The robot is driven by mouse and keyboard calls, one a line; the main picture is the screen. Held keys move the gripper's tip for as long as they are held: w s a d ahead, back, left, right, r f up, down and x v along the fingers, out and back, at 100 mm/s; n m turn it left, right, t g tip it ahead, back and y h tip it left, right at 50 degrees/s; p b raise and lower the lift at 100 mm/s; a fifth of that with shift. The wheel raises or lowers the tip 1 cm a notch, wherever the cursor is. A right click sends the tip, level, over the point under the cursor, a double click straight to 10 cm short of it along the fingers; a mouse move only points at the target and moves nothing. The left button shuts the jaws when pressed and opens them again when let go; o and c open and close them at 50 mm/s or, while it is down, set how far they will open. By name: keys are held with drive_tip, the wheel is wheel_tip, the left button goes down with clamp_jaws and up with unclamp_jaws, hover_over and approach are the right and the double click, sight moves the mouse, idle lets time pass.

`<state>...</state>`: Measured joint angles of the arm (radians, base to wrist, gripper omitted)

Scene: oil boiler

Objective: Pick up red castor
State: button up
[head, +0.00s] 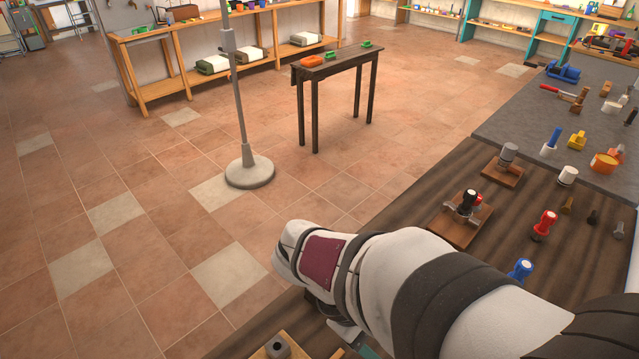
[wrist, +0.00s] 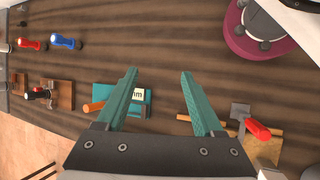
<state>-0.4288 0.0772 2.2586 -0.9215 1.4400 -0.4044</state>
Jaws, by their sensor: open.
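The red castor (head: 545,224) stands on the dark wooden bench in the head view, with a pale band around it. It also shows at the upper left of the wrist view (wrist: 30,44), beside a similar blue one (wrist: 66,41). My gripper (wrist: 158,75) is open and empty, its two teal fingers spread over the bench. The red castor is well to the left of the fingers in the wrist view, clear of them. In the head view my arm hides most of the gripper.
The blue castor (head: 521,269) stands nearer than the red one. A grey bench top (head: 500,125) with several items lies beyond.

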drive_tip(key=w+a+f+n+t+h, duration=0.2)
drive_tip(key=w+a+f+n+t, duration=0.25)
drive_tip(key=w+a+n, duration=0.45)
drive_tip(key=w+a+f+n+t+h, duration=0.1)
drive_tip(key=w+a+f+n+t, duration=0.3)
drive_tip(key=w+a+n+t, duration=0.45)
drive_tip(key=w+d+f, duration=0.1)
drive_tip(key=d, duration=0.2)
drive_tip(key=w+d+f+n+g, duration=0.1)
drive_tip(key=w+d+f, duration=0.1)
drive_tip(key=d, duration=0.1)
drive_tip(key=w+d+f+g, duration=0.1)
drive_tip(key=d+f, duration=0.1)
drive_tip(key=shift+w+d+n, duration=0.25)
drive_tip(key=shift+w+d, duration=0.1)
drive_tip(key=shift+d, duration=0.05)
clamp_jaws()
